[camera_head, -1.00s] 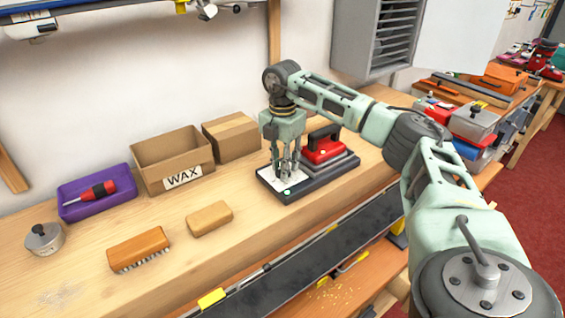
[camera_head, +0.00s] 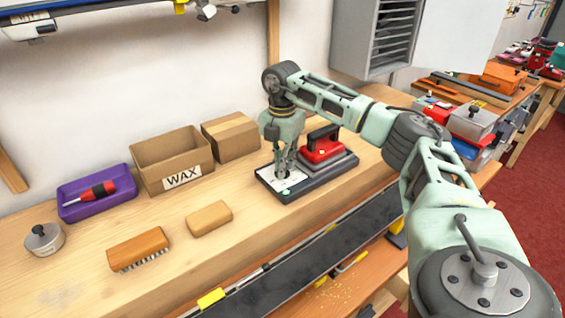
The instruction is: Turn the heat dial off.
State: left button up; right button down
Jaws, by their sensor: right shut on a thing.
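My right gripper (camera_head: 284,172) points straight down over the white panel of the waxing iron's dark base (camera_head: 318,185), at the right of the bench. Its fingers are closed together on a small thing on the panel, where the heat dial (camera_head: 284,177) sits; the fingers hide most of it, so its setting cannot be read. A small green light (camera_head: 286,192) shows on the panel near the front edge. The red iron (camera_head: 322,151) with a black handle rests on the base, just right of the gripper. My left gripper is not in view.
On the bench (camera_head: 255,235) stand an open WAX box (camera_head: 170,162), a closed cardboard box (camera_head: 231,137), a purple tray (camera_head: 97,193) with a red screwdriver, a brush (camera_head: 138,249), a tan block (camera_head: 209,218) and a round metal tin (camera_head: 44,239). The bench front is clear.

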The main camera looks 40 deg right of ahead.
jog(key=n, duration=0.1)
jog(key=n+p, duration=0.1)
jog(key=n, duration=0.1)
jog(key=shift+w+r, duration=0.1)
jog(key=shift+r, duration=0.1)
jog(key=n+p, duration=0.1)
jog(key=n, duration=0.2)
jog(key=shift+a+n, duration=0.1)
jog(key=shift+n, duration=0.2)
jog(key=n+p, duration=0.1)
jog(key=n, duration=0.2)
jog(key=shift+n, duration=0.4)
jog(key=n, duration=0.4)
jog(key=shift+f+p, duration=0.1)
jog(key=shift+p, duration=0.3)
jog(key=n, duration=0.8)
jog(key=shift+n, duration=0.3)
jog(key=n, duration=0.4)
jog(key=shift+f, duration=0.1)
jog(key=shift+n, duration=2)
jog(key=shift+s+f, duration=0.1)
jog(key=shift+s, duration=0.1)
